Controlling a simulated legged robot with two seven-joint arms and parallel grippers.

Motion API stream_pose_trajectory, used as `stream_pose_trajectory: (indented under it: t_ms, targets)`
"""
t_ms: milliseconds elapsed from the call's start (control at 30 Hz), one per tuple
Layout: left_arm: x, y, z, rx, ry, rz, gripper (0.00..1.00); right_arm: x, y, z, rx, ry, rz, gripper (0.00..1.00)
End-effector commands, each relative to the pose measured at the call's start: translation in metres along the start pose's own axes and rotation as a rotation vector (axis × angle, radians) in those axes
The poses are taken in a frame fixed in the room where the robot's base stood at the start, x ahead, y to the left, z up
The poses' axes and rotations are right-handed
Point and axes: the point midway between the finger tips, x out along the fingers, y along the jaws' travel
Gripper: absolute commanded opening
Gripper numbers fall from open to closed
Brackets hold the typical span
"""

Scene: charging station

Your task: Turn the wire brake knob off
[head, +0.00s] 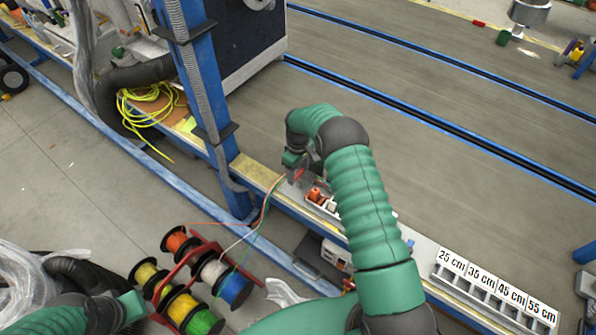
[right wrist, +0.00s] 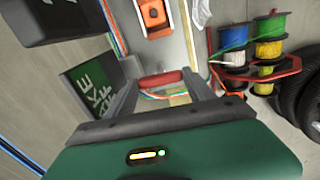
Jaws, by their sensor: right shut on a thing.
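The red wire brake knob (right wrist: 160,79) lies between the fingertips of my right gripper (right wrist: 163,88) in the right wrist view. The gripper is shut on it, with one finger on each side. In the head view, my right gripper (head: 298,168) is over the bench edge, and a small red part (head: 299,174) shows at its fingers. My arm partly hides this spot. Colored wires (right wrist: 165,96) run just beside the knob in the right wrist view. Part of my left arm shows at the lower left of the head view, but its gripper cannot be made out.
Wire spools (head: 192,280) stand on a red rack on the floor, with wires running up to the bench. A blue post (head: 200,90) rises left of the gripper. An orange device (right wrist: 154,16) sits near the knob. A labelled length tray (head: 490,290) is at right.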

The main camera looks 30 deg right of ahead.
Motion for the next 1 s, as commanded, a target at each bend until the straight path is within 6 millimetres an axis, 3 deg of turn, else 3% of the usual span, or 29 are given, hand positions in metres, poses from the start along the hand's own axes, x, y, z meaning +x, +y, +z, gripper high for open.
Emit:
stream_pose_trajectory:
  t_ms: [700,733,867,1000]
  targets:
    - [-0.0005,0.0000,-0.0001,0.000,0.000,0.000,0.36,-0.0011,0.0013,-0.0025,-0.076,0.008,0.005,0.21]
    - [-0.0005,0.0000,-0.0001,0.000,0.000,0.000,0.36,-0.0011,0.0013,-0.0026,-0.076,0.008,0.005,0.66]
    - [-0.0005,0.0000,-0.0001,0.000,0.000,0.000,0.36,-0.0009,0.0009,-0.0018,-0.075,0.006,0.003,0.83]
    - [-0.0005,0.0000,-0.0001,0.000,0.000,0.000,0.36,-0.0008,0.0005,-0.0009,-0.074,0.004,0.002,0.84]
